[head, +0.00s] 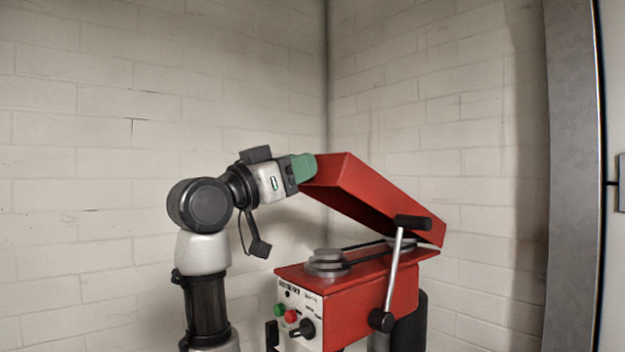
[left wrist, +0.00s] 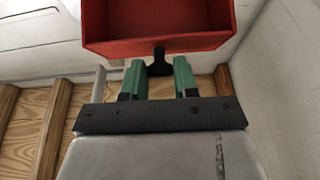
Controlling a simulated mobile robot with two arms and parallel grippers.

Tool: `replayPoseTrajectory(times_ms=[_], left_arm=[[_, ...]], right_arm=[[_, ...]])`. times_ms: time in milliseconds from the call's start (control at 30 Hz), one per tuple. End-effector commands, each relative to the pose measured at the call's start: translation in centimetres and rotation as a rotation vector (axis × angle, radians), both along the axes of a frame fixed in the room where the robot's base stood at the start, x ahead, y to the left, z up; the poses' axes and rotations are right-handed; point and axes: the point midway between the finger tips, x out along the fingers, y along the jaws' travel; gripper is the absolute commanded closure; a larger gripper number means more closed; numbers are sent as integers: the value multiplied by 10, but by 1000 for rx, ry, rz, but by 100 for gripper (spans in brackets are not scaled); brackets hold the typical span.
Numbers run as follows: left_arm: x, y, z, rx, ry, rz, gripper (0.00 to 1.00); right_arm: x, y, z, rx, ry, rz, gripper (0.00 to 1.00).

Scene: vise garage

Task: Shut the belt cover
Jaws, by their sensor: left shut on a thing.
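The belt cover (head: 368,196) is a red box-like lid on top of the red drill-press head (head: 375,294). It is tilted open, raised at its left end and low at its right end. Stepped grey pulleys (head: 328,262) and a dark belt show in the gap beneath it. My left gripper (head: 306,166) is at the raised left end of the cover. In the left wrist view, its green fingers (left wrist: 159,80) are shut on a black tab (left wrist: 158,63) at the edge of the red cover (left wrist: 158,42). My right gripper is not in view.
A lever with a black grip (head: 412,222) stands at the right of the head. The front panel (head: 300,315) has green and red buttons and a black knob. Pale brick walls (head: 100,110) meet behind the machine. A grey metal post (head: 573,180) stands at the right.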

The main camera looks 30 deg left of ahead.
Motion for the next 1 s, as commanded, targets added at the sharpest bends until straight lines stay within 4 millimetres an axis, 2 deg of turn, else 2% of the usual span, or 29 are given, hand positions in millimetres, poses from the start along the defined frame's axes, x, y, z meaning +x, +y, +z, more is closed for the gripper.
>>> replayPoseTrajectory(times_ms=[33,200,400,700,1000], left_arm=[[-5,2,-26,-10,-29,1,100],[-19,7,-62,-43,-125,1,100],[-30,11,-100,-62,-185,3,100],[-35,12,-146,-62,-178,0,100],[-35,12,-165,-60,-174,-1,100]], right_arm=[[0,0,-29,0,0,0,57],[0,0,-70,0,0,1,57],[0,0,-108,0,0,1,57],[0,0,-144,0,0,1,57],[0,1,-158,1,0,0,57]])
